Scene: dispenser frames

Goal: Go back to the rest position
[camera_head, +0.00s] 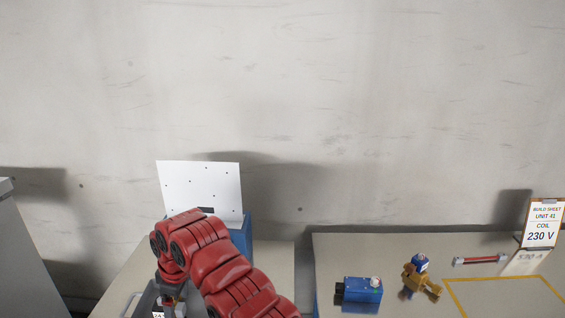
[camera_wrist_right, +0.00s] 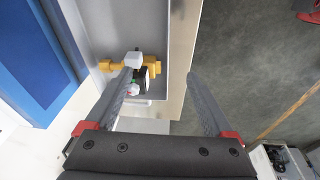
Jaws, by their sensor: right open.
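My right arm comes in from the bottom of the head view, and its red wrist reaches over the left table. Its gripper is mostly hidden there behind the wrist. In the right wrist view my right gripper (camera_wrist_right: 160,80) is open, with its two grey fingers wide apart and nothing held between them. A brass-coloured fitting (camera_wrist_right: 111,66) with white and dark parts lies in a grey tray (camera_wrist_right: 94,14) by the left finger. I cannot tell whether that finger touches it. My left gripper is not in view.
A white panel (camera_head: 200,185) stands by a blue box (camera_head: 243,235) behind my wrist. On the right table (camera_head: 400,240) are a blue device (camera_head: 360,291), a brass valve (camera_head: 412,281), a red-and-silver rod (camera_head: 481,260) and a build sheet (camera_head: 543,224) reading 230 V. A yellow outline is bare.

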